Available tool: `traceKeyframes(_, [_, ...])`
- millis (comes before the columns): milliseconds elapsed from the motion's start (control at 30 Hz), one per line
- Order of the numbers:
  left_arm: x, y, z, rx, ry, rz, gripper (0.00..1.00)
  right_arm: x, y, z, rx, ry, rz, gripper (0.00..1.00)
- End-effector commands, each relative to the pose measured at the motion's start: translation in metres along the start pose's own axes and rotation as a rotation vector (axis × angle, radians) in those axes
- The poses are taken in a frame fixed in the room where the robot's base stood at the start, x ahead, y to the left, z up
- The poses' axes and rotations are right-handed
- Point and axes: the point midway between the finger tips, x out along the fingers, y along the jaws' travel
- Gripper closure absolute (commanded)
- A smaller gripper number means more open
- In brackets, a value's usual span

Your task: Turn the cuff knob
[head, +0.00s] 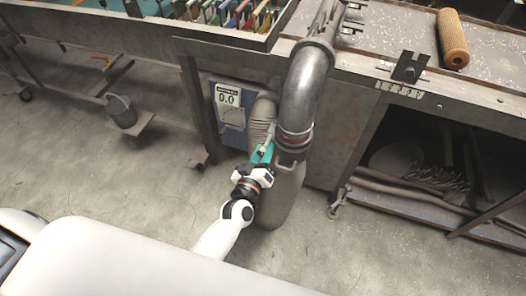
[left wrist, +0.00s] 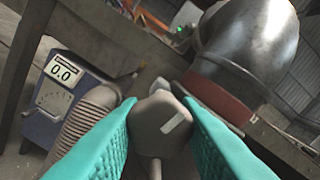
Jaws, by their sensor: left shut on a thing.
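The cuff knob (left wrist: 160,122) is a grey faceted knob with a white mark, in the middle of the left wrist view. My left gripper (head: 263,152) has teal fingers, which stand on both sides of the knob in the left wrist view (left wrist: 158,140) and are shut on it. The knob sits at the cuff (head: 294,140), a banded joint at the lower end of a large grey metal pipe (head: 308,85). In the head view the fingers largely hide the knob. My right gripper is not in view.
A blue box with a gauge reading 0.0 (head: 228,98) stands behind a ribbed hose (head: 262,118). A bench (head: 390,50) carries an orange-brown mesh tube (head: 453,40). A bucket (head: 121,111) is at the left. The floor at front left is open.

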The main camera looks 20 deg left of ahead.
Motion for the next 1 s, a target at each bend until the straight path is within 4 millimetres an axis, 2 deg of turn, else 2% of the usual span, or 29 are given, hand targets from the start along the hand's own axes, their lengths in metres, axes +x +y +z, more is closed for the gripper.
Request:
traceKeyframes(600, [0.0, -0.001, 0.0, -0.58, -0.002, -0.001, 0.93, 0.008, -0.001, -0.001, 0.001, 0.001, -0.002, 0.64])
traceKeyframes(1000, [0.0, -0.001, 0.0, -0.854, -0.001, 0.0, 0.93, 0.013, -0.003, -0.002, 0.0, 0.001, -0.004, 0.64])
